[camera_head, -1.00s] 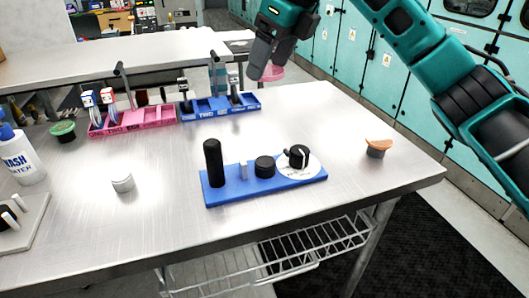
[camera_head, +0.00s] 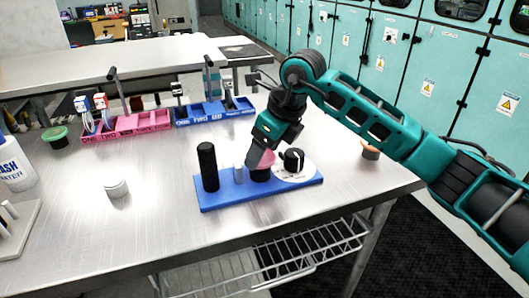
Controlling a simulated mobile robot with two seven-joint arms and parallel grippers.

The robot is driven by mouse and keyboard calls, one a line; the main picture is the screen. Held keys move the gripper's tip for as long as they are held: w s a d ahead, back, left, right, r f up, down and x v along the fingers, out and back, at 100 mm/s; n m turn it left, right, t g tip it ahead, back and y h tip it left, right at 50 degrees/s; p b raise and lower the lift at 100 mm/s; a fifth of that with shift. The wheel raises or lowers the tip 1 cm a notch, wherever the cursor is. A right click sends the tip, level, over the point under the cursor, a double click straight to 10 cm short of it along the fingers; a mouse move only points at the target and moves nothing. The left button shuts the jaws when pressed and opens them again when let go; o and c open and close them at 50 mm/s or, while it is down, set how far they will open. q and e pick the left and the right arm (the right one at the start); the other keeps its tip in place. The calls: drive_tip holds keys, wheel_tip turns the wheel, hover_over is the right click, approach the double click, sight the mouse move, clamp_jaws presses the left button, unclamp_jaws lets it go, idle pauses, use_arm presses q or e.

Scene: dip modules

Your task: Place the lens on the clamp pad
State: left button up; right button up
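A blue base (camera_head: 222,198) lies on the steel table. It carries a tall black post (camera_head: 208,167), a small pale block (camera_head: 239,173), a short black round pad (camera_head: 261,175) and a black knob (camera_head: 294,160) on a white disc. I take the round pad to be the clamp pad. My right gripper (camera_head: 259,160) points down over the pad, with the pink lens (camera_head: 266,158) at its fingertips. The lens is right at the pad's top; the fingers partly hide it, so I cannot tell whether the two touch. My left gripper is not in view.
An orange piece on a black stand (camera_head: 370,150) is at the right and a green-topped one (camera_head: 55,137) at the left. Pink (camera_head: 125,124) and blue (camera_head: 213,112) trays line the back. A small silver cylinder (camera_head: 116,188) stands left of the base, with bare table between.

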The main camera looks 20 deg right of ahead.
drive_tip(key=shift+f, duration=0.55)
drive_tip(key=shift+f, duration=0.15)
drive_tip(key=o, duration=1)
drive_tip(key=v, duration=1.2)
drive_tip(key=shift+s, duration=0.1)
